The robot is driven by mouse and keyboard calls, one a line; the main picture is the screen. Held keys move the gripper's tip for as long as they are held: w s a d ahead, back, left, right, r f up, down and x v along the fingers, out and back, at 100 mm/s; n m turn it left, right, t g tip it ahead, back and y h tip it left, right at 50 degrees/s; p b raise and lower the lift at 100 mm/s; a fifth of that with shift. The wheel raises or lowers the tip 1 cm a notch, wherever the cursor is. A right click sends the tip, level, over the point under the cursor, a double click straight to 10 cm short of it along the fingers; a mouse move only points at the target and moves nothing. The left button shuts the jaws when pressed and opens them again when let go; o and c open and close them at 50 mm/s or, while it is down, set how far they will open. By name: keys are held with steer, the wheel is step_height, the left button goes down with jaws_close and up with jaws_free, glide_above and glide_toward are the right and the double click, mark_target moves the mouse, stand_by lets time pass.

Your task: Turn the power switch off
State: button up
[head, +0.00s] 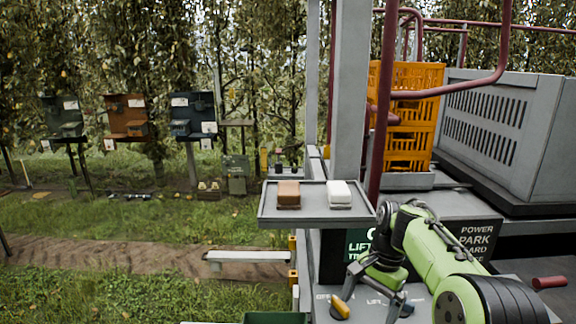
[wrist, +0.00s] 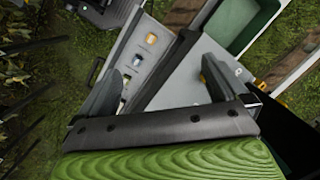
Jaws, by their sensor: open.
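My gripper (head: 368,292) hangs low over a grey panel at the front of the machine in the head view. In the wrist view my gripper (wrist: 158,85) shows two dark fingers spread apart with nothing between them. In the head view a yellow handle (head: 343,304) shows beside the fingers. I cannot tell which control is the power switch. A dark sign reading POWER PARK (head: 478,238) stands behind my arm, partly covered by it.
A grey tray (head: 314,217) with a brown block (head: 288,194) and a white block (head: 340,195) is above the panel. A grey post and red rails (head: 384,100) rise behind it. Orange crates (head: 428,80) stand further back. Grass lies left.

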steer(key=s+a+r+n+t+h+b, duration=0.1)
steer(key=s+r+n+t, duration=0.15)
steer(key=s, duration=0.45)
steer(key=s+a+r+n+t+h, duration=0.1)
steer(key=s+a+r+n, duration=0.1)
steer(key=s+r, duration=0.35)
steer(key=s+f+n+t+b, duration=0.1)
steer(key=s+f+n+t, duration=0.2)
steer(key=s, duration=1.1)
step_height(320, 180, down, 3)
steer(key=shift+s+d+r+n, duration=0.25)
steer(key=shift+d+n, duration=0.2)
steer(key=shift+n, duration=0.3)
